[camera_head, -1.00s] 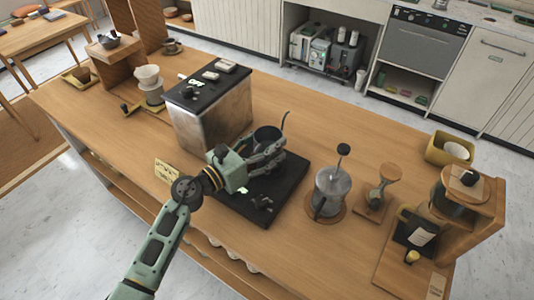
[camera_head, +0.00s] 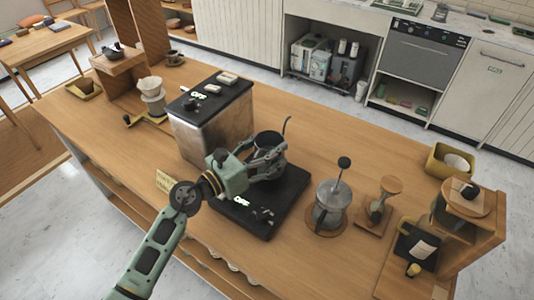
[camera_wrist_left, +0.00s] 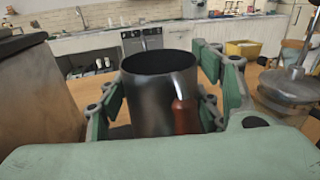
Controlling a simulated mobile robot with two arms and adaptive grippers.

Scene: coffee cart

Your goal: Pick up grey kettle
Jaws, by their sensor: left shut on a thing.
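The grey kettle (camera_head: 268,142) is a dark metal pot with a thin curved spout at the back right, at the far end of a black hot plate (camera_head: 251,219). My left gripper (camera_head: 266,164) has its fingers on either side of the kettle and is shut on it. In the left wrist view the kettle (camera_wrist_left: 150,95) stands upright between the fingers (camera_wrist_left: 160,105), with its reddish-brown handle towards the camera. I cannot tell whether its base touches the plate. My right gripper is not in view.
A metal box machine (camera_head: 213,120) stands close left of the kettle. A French press (camera_head: 328,203) and an hourglass-shaped brewer (camera_head: 380,203) stand to the right. A wooden grinder stand (camera_head: 470,230) is at the far right. The counter behind the kettle is clear.

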